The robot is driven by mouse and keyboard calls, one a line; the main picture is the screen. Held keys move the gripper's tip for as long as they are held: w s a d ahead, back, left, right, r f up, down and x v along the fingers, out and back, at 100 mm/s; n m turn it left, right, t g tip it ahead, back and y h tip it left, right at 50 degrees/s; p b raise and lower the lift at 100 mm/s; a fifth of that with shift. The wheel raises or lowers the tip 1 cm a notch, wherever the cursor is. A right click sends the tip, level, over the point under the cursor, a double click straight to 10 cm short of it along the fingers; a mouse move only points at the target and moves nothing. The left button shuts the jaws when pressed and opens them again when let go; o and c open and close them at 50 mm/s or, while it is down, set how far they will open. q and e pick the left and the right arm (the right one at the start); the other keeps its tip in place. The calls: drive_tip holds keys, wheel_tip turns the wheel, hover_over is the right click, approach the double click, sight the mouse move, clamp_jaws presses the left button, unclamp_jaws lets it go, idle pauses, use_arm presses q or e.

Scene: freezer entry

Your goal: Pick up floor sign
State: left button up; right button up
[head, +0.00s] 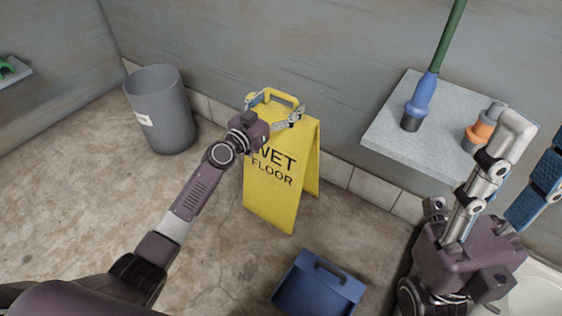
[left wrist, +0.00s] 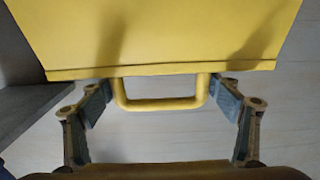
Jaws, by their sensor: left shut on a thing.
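The yellow floor sign (head: 270,203) with black WET FLOOR lettering stands upright on the floor against the back wall in the head view. Its two panels are spread at the bottom. My left gripper (head: 274,108) is at the top of the sign, with its fingers on both sides of the handle. The gripper and wrist hide part of the sign's upper front. My right gripper (head: 537,138) is at the right edge, its fingers apart and pointing up, partly cut off.
A grey bin (head: 163,118) stands left of the sign by the wall. A blue dustpan-like object (head: 318,286) lies on the floor in front. A grey wall shelf (head: 400,127) at right holds a blue item with a green handle (head: 422,97) and an orange-and-grey item (head: 480,132). Floor at left is clear.

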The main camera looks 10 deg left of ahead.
use_arm(q)
drive_tip(key=shift+r, duration=0.15)
drive_tip(key=shift+r, duration=0.1)
